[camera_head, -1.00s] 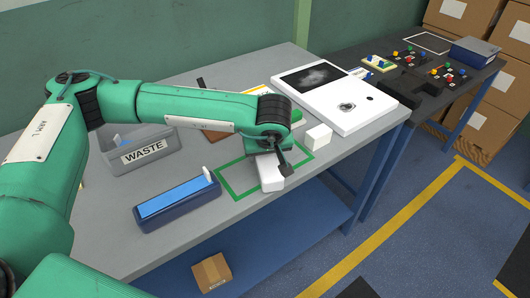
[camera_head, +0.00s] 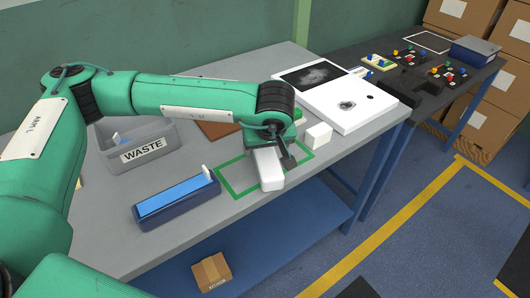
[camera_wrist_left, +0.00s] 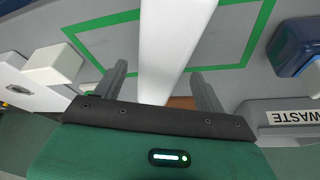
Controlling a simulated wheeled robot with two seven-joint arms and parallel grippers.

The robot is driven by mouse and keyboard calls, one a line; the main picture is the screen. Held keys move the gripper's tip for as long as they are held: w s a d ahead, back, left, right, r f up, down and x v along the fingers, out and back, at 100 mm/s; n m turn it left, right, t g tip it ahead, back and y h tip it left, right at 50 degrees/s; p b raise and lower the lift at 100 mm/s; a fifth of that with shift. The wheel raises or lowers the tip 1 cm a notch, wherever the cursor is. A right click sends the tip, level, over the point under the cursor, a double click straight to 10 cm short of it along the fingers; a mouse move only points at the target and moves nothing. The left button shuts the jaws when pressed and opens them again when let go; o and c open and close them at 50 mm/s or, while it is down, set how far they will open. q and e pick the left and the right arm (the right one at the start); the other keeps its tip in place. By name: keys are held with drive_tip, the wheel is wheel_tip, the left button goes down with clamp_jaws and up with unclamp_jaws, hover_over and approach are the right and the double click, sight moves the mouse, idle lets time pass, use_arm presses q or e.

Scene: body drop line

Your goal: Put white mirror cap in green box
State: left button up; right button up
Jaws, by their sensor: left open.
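The white mirror cap (camera_head: 269,171), a long white block, lies on the grey table across the green box (camera_head: 228,184), a green outline on the tabletop. Its near end reaches over the front line. In the left wrist view the cap (camera_wrist_left: 176,40) runs between my two fingers and over the outline (camera_wrist_left: 100,22). My left gripper (camera_head: 279,152) is open above the cap, one finger to each side; in the left wrist view the gripper (camera_wrist_left: 158,73) shows gaps on both sides of the cap. My right gripper is not in view.
A small white cube (camera_head: 318,136) stands right of the outline. A white panel (camera_head: 345,110) lies behind it. A grey WASTE bin (camera_head: 118,158) and a blue tray (camera_head: 150,221) are to the left. The table's front edge is close.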

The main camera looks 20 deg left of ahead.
use_arm(q)
drive_tip(key=b+v, duration=0.1)
drive_tip(key=v, duration=0.8)
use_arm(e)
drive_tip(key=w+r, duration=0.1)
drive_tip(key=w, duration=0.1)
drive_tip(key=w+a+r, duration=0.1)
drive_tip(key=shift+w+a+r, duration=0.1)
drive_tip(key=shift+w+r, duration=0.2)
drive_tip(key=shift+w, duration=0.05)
use_arm(q)
drive_tip(key=shift+w, duration=0.1)
